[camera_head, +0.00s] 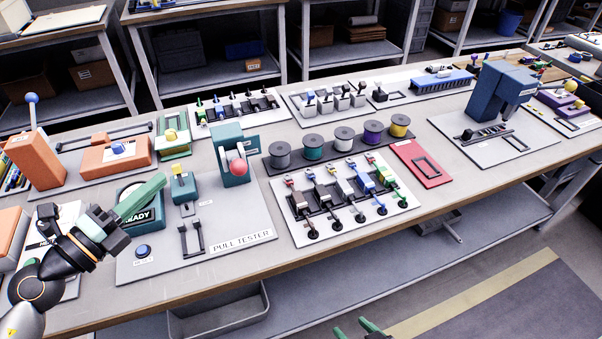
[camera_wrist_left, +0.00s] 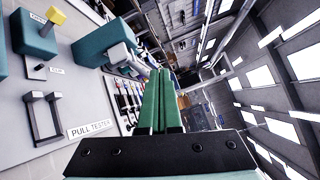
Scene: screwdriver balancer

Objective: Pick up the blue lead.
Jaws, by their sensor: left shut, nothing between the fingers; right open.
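My left gripper (camera_head: 163,178) is shut and empty above the pull tester, well to the left of the blue lead. Its green fingers (camera_wrist_left: 160,75) are together in the left wrist view, where I cannot pick out the blue lead. My right gripper (camera_head: 356,328) is open at the bottom edge, in front of the bench; only its green fingertips show.
The pull tester (camera_head: 230,245) has a teal post with a red ball (camera_head: 239,168) between my left gripper and the leads. Wire spools (camera_head: 326,141) stand behind the lead board. A red plate (camera_head: 421,165) lies to its right. Bare bench shows along the front edge.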

